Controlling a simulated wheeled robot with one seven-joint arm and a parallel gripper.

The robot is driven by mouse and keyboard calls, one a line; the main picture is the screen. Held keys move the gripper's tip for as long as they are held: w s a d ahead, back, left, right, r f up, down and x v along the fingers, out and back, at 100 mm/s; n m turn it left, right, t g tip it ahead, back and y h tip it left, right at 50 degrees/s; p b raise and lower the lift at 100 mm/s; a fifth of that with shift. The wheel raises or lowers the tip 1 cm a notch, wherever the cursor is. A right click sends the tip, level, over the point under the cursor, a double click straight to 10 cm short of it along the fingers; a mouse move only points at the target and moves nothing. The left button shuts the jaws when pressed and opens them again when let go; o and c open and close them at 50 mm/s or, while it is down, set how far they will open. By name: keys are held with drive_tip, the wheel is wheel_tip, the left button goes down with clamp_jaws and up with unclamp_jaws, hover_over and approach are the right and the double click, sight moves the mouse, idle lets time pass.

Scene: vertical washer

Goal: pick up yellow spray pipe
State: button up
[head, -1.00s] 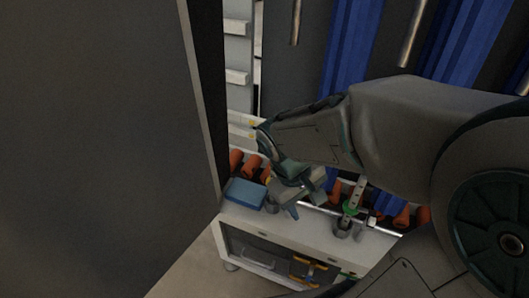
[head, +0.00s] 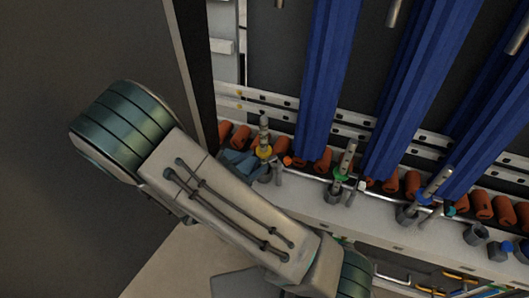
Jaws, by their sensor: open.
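The yellow spray pipe (head: 264,151) stands upright, with a grey body and a yellow ring, on the white ledge at the back, left of the green-ringed one. Its lower part sits by a grey holder (head: 277,174). My arm crosses the foreground in front of the ledge, below and left of the pipe. I see nothing holding the pipe.
A green-ringed spray pipe (head: 343,172) and a blue-ringed one (head: 427,194) stand further right. Orange rollers (head: 392,182) line the ledge under hanging blue strips (head: 328,75). A dark panel stands left.

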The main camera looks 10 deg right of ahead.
sight(262, 139)
drive_tip(key=w+a+f+n+t+y, duration=0.1)
drive_tip(key=w+a+f+n+t, duration=0.1)
drive_tip(key=a+n+t, duration=0.2)
drive_tip(key=x, duration=0.4)
drive_tip(key=p+x, duration=0.1)
drive_tip(key=x, duration=0.8)
drive_tip(key=shift+d+f+p, duration=0.3)
drive_tip(key=shift+d+f, duration=0.05)
drive_tip(key=shift+d, duration=0.05)
clamp_jaws()
